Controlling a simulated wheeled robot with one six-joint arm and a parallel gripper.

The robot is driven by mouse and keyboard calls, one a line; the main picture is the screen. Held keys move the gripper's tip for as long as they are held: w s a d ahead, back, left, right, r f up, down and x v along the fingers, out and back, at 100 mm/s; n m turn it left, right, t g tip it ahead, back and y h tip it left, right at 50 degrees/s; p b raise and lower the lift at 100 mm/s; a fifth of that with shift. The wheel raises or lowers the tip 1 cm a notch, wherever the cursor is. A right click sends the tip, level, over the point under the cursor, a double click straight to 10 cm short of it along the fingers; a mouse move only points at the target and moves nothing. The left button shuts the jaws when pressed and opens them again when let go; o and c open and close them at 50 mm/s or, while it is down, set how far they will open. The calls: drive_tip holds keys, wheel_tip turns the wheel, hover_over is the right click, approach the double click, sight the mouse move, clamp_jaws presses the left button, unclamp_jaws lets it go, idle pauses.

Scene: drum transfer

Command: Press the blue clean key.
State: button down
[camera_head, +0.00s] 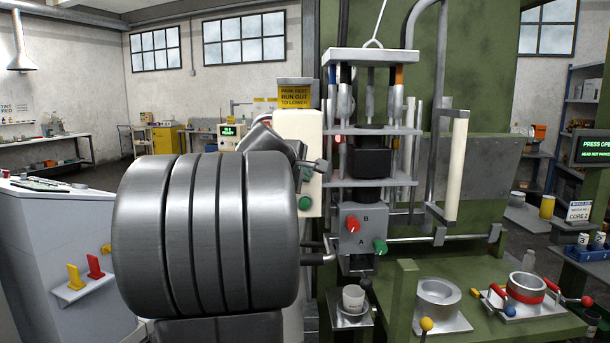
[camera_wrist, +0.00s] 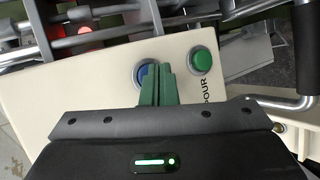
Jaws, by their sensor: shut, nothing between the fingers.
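The blue key (camera_wrist: 144,75) sits in a grey ring on a cream panel (camera_wrist: 90,92) in the wrist view. My gripper (camera_wrist: 159,70) is shut and empty, its green fingertips over the right part of the blue key and hiding some of it. I cannot tell whether the fingertips touch it. A green key (camera_wrist: 202,60) is to the right, next to the partly hidden word "POUR". In the head view the cream panel (camera_head: 290,130) stands behind my arm, with a green key (camera_head: 305,203) showing. The blue key is hidden there.
A metal frame (camera_head: 372,120) stands right of the panel, with a grey box (camera_head: 362,228) bearing red and green knobs. A bent metal handle (camera_wrist: 290,102) is at the panel's right in the wrist view.

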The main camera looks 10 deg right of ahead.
drive_tip(key=shift+w, duration=0.2)
drive_tip(key=shift+s, duration=0.15)
idle(0.5)
drive_tip(key=shift+s+a, duration=0.1)
drive_tip(key=shift+s, duration=0.55)
drive_tip(key=s, duration=0.1)
drive_tip(key=s+b, duration=0.1)
drive_tip(key=s, duration=0.3)
drive_tip(key=shift+a+b, duration=0.3)
drive_tip(key=shift+a, duration=0.05)
